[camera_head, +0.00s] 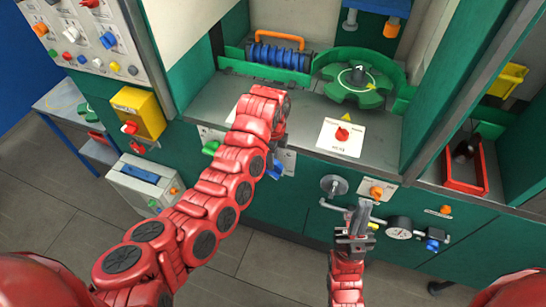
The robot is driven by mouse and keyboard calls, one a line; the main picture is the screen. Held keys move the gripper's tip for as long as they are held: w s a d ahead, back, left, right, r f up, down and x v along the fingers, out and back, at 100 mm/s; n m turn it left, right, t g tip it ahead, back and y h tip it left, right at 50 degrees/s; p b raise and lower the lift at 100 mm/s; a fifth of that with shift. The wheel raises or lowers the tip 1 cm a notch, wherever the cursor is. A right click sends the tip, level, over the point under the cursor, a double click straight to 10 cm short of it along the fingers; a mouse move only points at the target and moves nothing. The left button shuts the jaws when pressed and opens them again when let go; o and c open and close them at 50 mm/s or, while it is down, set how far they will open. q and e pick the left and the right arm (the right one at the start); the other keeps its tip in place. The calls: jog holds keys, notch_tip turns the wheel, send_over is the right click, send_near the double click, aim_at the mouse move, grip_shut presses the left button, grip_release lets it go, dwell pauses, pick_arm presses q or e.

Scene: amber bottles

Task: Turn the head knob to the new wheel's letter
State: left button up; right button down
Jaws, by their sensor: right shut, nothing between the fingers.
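A red knob (341,134) sits on a white plate (329,144) on the grey counter, with small dark lettering too small to read.
A blue roller (278,56) with an orange handle stands left of the wheel. A pressure gauge (400,227), pipe and an orange knob (376,192) are close to my right gripper. A red bin (466,170) stands right. The counter around the red knob is clear.

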pick_arm(q)
grip_shut()
jog(key=shift+a+f+b, duration=0.15)
jog(key=shift+b, duration=0.25)
jog(key=h+b, duration=0.1)
jog(key=b, duration=0.1)
jog(key=a+g+h+b, duration=0.1)
jog(key=b, duration=0.1)
jog(key=a+h+b, duration=0.1)
jog(key=h+b, duration=0.1)
jog(key=b, duration=0.1)
jog(key=shift+w+f, duration=0.25)
jog(key=shift+w, duration=0.05)
jog(key=shift+a+r+g+h+b, duration=0.1)
jog(key=shift+r+g+h+b, duration=0.1)
jog(key=shift+g+h+b, duration=0.4)
jog(key=shift+r, duration=0.1)
jog(key=shift+o, duration=0.3)
grip_release()
